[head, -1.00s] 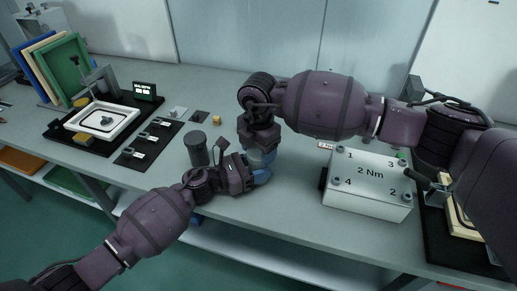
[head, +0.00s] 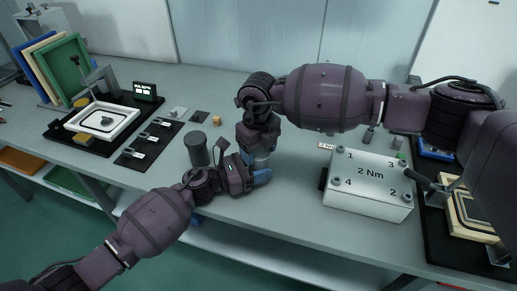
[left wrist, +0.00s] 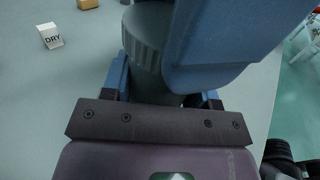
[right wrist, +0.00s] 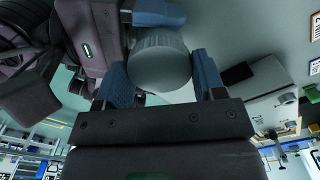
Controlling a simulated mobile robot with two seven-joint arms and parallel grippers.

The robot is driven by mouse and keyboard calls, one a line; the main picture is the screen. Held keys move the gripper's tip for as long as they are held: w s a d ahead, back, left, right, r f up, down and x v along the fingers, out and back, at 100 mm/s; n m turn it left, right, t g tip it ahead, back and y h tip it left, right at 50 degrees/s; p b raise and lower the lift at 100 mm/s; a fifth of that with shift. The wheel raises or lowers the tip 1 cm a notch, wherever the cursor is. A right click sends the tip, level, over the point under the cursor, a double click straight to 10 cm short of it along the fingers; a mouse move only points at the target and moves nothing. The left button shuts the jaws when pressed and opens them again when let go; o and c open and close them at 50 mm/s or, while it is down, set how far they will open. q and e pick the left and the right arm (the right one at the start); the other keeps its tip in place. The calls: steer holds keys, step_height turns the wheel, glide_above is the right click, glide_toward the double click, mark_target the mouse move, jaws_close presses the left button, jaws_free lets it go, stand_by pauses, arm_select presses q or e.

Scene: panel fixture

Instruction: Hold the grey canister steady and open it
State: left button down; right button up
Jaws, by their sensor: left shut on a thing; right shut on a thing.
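The grey canister (head: 262,161) is mostly hidden between my two grippers in the head view. My left gripper (head: 259,177) is shut around its body low over the bench, with blue fingers on both sides. In the left wrist view the ribbed grey lid (left wrist: 143,50) shows above these fingers. My right gripper (head: 260,152) comes down from above and is shut on the lid. In the right wrist view the round lid (right wrist: 160,62) sits between its blue fingers. Whether the lid has loosened cannot be seen.
A dark grey cylinder (head: 196,149) stands just left of the grippers. A white "2 Nm" box (head: 368,185) stands to the right. A small "DRY" block (left wrist: 50,35) and an orange cube (head: 217,120) lie nearby. The bench front edge is close to my left gripper.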

steer(key=n, duration=2.9)
steer(key=shift+r, duration=0.1)
steer(key=shift+r, duration=0.15)
steer(key=shift+r, duration=0.75)
steer(key=shift+r, duration=0.2)
